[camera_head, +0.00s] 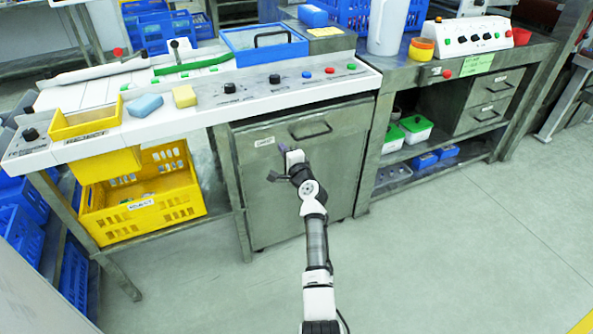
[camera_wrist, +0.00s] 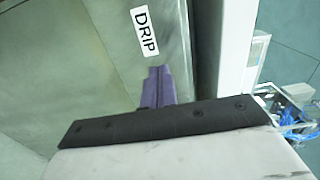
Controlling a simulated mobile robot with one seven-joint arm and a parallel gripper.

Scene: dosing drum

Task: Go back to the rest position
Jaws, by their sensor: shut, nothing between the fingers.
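My gripper (camera_head: 282,149) is in front of the grey metal cabinet door (camera_head: 327,180), below the white dosing counter. Its purple fingers (camera_wrist: 157,88) are together and empty in the wrist view, beyond a dark bar with bolts. Past the fingertips is a grey metal surface with a white label (camera_wrist: 145,32) reading DRIP. I cannot tell whether the fingertips touch that surface. My arm reaches up from the bottom middle of the head view.
The cabinet's dark handle (camera_head: 311,131) is right of my gripper. A yellow crate (camera_head: 150,215) stands on the left lower shelf. A steel bench with drawers (camera_head: 487,101) is at right. The floor (camera_head: 450,250) at lower right is clear.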

